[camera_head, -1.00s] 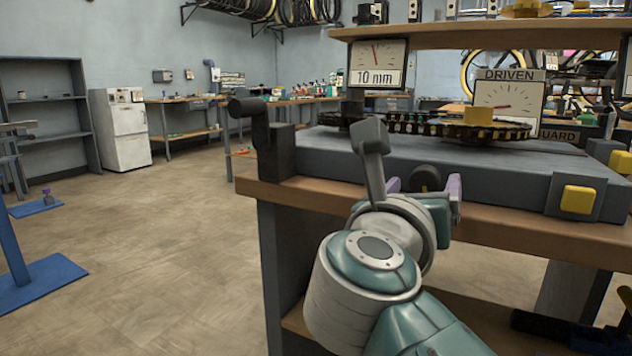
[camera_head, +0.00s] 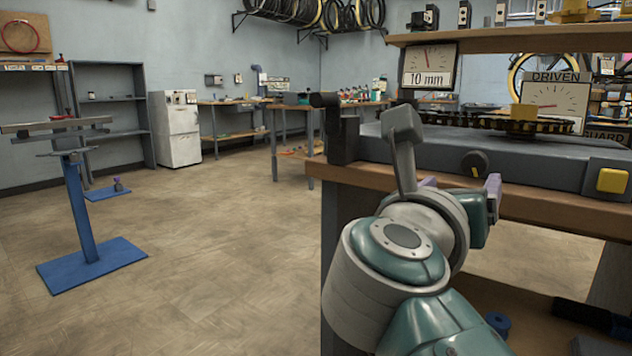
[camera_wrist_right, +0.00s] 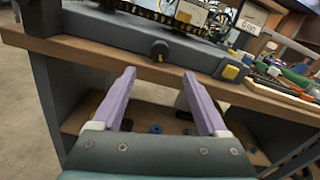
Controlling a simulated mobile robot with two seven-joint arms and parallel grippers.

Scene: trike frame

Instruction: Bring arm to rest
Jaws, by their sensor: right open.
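My right arm, teal and grey, stands in the lower right of the head view, in front of a workbench. Its right gripper (camera_head: 460,184) has purple fingers, partly hidden behind the wrist. In the right wrist view the two fingers of the gripper (camera_wrist_right: 162,90) are spread apart with nothing between them. They point toward the wooden edge of the workbench (camera_wrist_right: 60,48), and a dark round knob (camera_wrist_right: 160,50) lies beyond them. My left gripper does not show.
A gauge reading 10 mm (camera_head: 428,68) hangs above. A blue-based stand (camera_head: 95,262) is at left, a white cabinet (camera_head: 176,130) behind.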

